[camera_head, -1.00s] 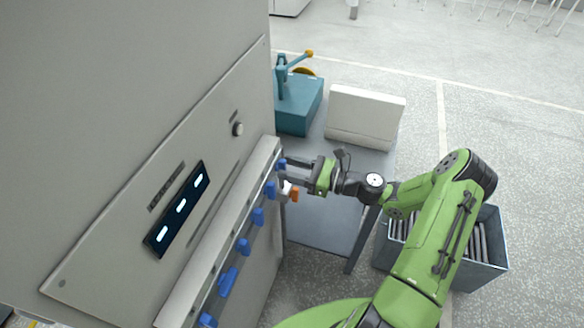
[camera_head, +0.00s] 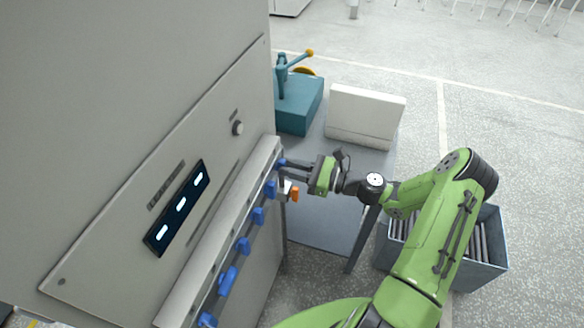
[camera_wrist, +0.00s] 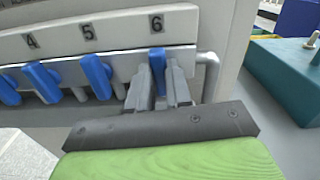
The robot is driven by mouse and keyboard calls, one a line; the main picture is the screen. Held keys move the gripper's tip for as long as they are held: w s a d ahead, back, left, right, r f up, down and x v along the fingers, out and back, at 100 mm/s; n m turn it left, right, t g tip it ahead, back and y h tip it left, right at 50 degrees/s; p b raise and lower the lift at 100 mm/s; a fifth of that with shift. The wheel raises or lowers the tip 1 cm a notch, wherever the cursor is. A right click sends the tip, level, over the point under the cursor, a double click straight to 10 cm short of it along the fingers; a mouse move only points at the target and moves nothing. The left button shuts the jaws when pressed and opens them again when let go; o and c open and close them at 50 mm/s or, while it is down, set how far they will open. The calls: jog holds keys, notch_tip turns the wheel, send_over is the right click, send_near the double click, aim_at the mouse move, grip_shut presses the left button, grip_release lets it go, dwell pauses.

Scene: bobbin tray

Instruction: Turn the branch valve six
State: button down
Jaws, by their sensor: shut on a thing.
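The branch valve six is a blue handle (camera_wrist: 157,62) under the label 6 in the wrist view, at the right end of a row of blue valves on a pale rail (camera_wrist: 130,32). My gripper (camera_wrist: 160,85) is shut on this handle, one grey finger on each side of it. The handle stands roughly upright in the wrist view, its lower part hidden between the fingers. In the head view my gripper (camera_head: 288,164) reaches the far end of the rail, and the handle is mostly hidden there.
The valve five handle (camera_wrist: 96,76) stands close to the left of my fingers. An orange-tipped white fitting (camera_head: 294,194) sits just below my gripper. A bent grey pipe (camera_wrist: 211,75) is at the right. A teal press (camera_head: 298,105) and white box (camera_head: 365,115) stand on the table behind.

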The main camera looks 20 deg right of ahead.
jog(key=shift+s+a+f+n+b, duration=0.15)
jog(key=shift+n+b, duration=1.2)
jog(key=shift+n, duration=1.4)
jog(key=shift+d+f+n+b, duration=0.1)
jog(key=shift+n+b, duration=1.25)
jog(key=shift+n, duration=1.35)
jog(key=shift+s+a+f+n+b, duration=0.15)
jog(key=shift+n+b, duration=1.2)
jog(key=shift+n, duration=1.4)
jog(key=shift+w+n, duration=0.1)
jog(key=shift+n, duration=0.2)
jog(key=c, duration=1)
grip_release()
jog(key=shift+c, duration=0.2)
jog(key=shift+d, duration=0.1)
jog(key=p+v, duration=0.1)
jog(key=v, duration=1.4)
jog(key=shift+s+d, duration=0.25)
jog(key=shift+d, duration=0.05)
